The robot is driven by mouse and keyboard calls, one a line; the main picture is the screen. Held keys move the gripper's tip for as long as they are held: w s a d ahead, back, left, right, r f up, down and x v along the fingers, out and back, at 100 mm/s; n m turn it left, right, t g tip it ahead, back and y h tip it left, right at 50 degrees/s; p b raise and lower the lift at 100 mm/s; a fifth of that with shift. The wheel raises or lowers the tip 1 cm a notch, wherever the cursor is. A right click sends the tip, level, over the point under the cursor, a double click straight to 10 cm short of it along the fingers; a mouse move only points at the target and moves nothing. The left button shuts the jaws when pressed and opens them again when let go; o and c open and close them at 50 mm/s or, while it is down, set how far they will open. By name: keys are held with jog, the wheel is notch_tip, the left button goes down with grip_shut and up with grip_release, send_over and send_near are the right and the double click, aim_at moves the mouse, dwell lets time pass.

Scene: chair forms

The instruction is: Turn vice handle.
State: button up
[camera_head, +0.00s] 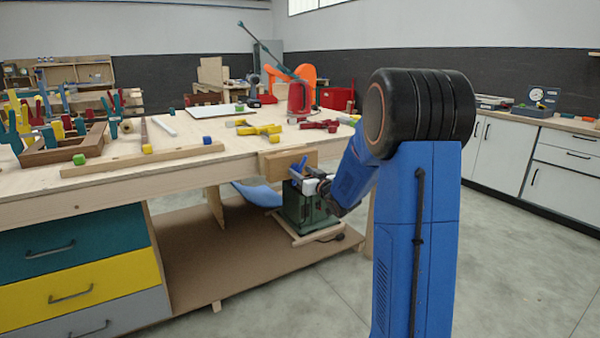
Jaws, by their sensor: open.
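The vice shows as a wooden jaw block (275,163) on the front edge of the workbench, near its right end. A small blue piece (301,163) by the right part of the block may be an end of the vice handle. The rest of the handle is too small or hidden to make out. My gripper (300,178) is open, just below and right of the block, with its fingers toward it. I cannot tell whether the fingers touch the handle or surround it. My blue arm covers the area to the right.
The workbench top (215,165) holds clamps, including yellow (262,130) and red (320,125) ones, and a long wooden bar (120,162). A green machine (305,210) stands on the lower shelf (215,250) below my gripper. Drawers (75,280) fill the bench's left front. The floor at right is clear.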

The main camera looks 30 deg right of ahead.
jog(key=shift+w, duration=0.85)
jog(key=c, duration=1.1)
jog(key=shift+o, duration=0.2)
jog(key=shift+m, duration=1.3)
jog(key=o, duration=1.1)
jog(key=shift+c, duration=0.2)
jog(key=shift+s, duration=0.15)
